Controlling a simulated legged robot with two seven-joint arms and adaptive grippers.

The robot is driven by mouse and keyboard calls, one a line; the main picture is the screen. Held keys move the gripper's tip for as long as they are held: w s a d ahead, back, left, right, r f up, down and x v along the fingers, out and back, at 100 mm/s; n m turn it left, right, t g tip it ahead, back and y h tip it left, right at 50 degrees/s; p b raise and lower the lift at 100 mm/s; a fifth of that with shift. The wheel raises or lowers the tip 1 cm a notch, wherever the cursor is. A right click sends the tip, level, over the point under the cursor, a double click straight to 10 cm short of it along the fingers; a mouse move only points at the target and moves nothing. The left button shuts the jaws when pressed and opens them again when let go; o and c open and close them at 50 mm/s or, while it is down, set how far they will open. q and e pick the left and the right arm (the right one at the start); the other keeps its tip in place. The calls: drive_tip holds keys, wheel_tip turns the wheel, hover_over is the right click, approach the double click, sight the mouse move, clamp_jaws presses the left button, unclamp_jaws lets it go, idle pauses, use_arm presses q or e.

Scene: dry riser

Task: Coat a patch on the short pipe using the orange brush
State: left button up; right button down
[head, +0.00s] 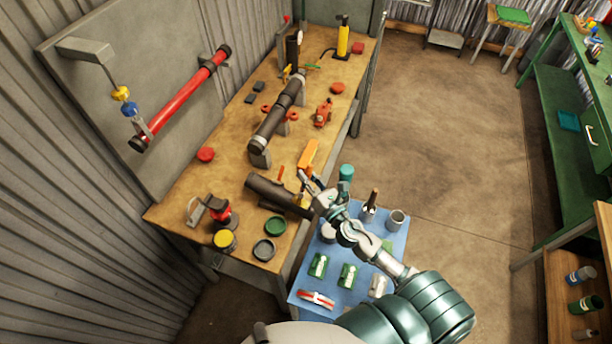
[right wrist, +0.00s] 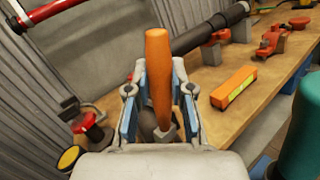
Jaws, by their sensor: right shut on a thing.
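My right gripper (head: 306,188) is shut on the orange brush, whose orange handle (right wrist: 158,75) stands up between the two fingers (right wrist: 158,105) in the right wrist view. The brush's bristle end is hidden there. The short pipe (head: 270,190) is a dark tube lying near the front of the wooden bench. In the head view my right gripper is at the short pipe's right end and covers part of it. I cannot tell whether the brush touches the pipe. My left gripper is not in view.
An orange box (head: 307,155) lies just behind the gripper. A blue table (head: 335,262) with several items is below my right arm.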

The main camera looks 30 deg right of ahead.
sight(311, 166)
drive_tip(key=shift+w+d+r, duration=0.1)
drive_tip(key=shift+w+d, duration=1.2)
drive_tip(key=shift+d, duration=0.1)
drive_tip(key=shift+s+a, duration=0.6)
drive_tip(key=shift+s, duration=0.35)
drive_tip(key=shift+s+a, duration=0.6)
drive_tip(key=shift+s, duration=0.3)
wheel_tip(311, 166, up, 6)
drive_tip(key=p, duration=0.6)
drive_tip(key=shift+r+p, duration=0.1)
drive_tip(key=shift+p, duration=0.2)
drive_tip(key=shift+w, duration=0.1)
